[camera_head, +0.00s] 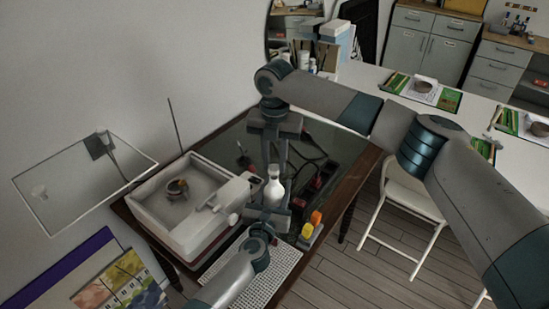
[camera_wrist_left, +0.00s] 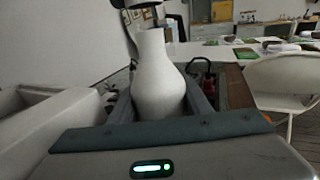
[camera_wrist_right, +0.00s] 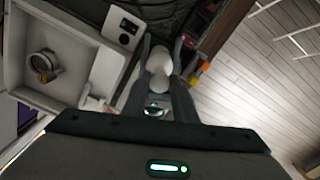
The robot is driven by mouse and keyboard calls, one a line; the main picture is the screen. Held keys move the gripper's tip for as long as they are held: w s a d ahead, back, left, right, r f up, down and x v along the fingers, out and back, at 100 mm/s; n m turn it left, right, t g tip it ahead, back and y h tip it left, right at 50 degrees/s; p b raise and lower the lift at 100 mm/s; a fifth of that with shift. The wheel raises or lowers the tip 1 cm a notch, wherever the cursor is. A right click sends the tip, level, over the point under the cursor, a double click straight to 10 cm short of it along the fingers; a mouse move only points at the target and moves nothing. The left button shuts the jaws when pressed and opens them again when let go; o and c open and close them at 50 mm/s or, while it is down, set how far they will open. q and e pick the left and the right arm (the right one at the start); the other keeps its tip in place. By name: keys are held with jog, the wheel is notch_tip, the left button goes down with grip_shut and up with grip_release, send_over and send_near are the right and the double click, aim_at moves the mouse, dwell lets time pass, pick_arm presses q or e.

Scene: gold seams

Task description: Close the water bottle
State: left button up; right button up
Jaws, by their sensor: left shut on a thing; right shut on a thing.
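The white water bottle (camera_head: 273,190) stands upright near the middle of the dark table; it also fills the middle of the left wrist view (camera_wrist_left: 158,88). My left gripper (camera_head: 268,215) is shut around its lower body. My right gripper (camera_head: 274,160) points down from above, close over the bottle's neck. In the right wrist view a small white rounded piece (camera_wrist_right: 159,84), seemingly the cap, shows between my right fingers, with a larger white shape just beyond. Whether cap and neck touch is unclear.
A white sink basin (camera_head: 158,207) stands close on the left. Yellow and orange items (camera_head: 311,222) and a white grid rack (camera_head: 285,262) lie near the front. Dark cables and a red-black power strip (camera_head: 318,180) lie to the right. A white folding chair (camera_head: 405,195) stands beyond the table's right edge.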

jog(key=shift+f, duration=0.1)
dwell(0.5)
jog(key=shift+f, duration=0.75)
jog(key=shift+f, duration=0.6)
dwell(0.5)
